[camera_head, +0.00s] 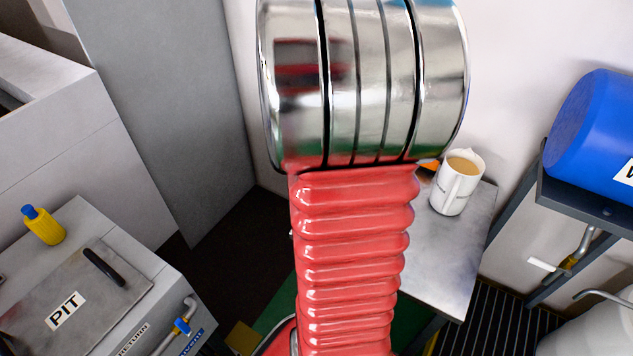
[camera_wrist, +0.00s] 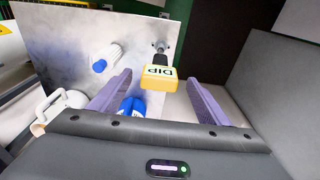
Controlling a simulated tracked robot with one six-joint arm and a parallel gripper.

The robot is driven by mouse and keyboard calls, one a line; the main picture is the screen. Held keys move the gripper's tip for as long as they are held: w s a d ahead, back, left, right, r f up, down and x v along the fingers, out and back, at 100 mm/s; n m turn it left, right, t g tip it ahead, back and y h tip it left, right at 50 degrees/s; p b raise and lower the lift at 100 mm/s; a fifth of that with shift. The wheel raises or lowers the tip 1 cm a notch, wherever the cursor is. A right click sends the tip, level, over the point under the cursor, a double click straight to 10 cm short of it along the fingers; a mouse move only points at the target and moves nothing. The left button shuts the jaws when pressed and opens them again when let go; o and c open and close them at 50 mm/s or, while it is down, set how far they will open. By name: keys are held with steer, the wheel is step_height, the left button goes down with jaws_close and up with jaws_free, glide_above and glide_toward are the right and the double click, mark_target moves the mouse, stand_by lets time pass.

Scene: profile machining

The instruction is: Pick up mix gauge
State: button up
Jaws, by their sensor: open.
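In the wrist view, a yellow block marked DIP (camera_wrist: 161,78), with a black neck and a metal tip, shows on or above the grey table top (camera_wrist: 70,50). It may be the mix gauge; I cannot be sure. My gripper (camera_wrist: 158,82) is open and empty, its two purple fingers apart on either side of the block in the picture. I cannot tell how far beyond the fingers it lies. A blue item (camera_wrist: 132,106) shows between the fingers, partly hidden by the gripper body. In the head view my arm hides most of the table.
A white bottle with a blue cap (camera_wrist: 106,58) lies near the left finger. A blue drum (camera_head: 594,130) rests on a stand at right. A PIT-labelled unit (camera_head: 110,310) with a yellow bottle (camera_head: 44,226) stands at left.

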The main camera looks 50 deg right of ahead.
steer(key=shift+f, duration=0.1)
steer(key=shift+d+f, duration=0.2)
steer(key=shift+f, duration=0.6)
steer(key=shift+d+f, duration=0.15)
steer(key=shift+f, duration=0.7)
steer(key=shift+d+f, duration=0.2)
steer(key=shift+f, duration=0.6)
steer(key=shift+c, duration=0.3)
steer(key=c, duration=1.1)
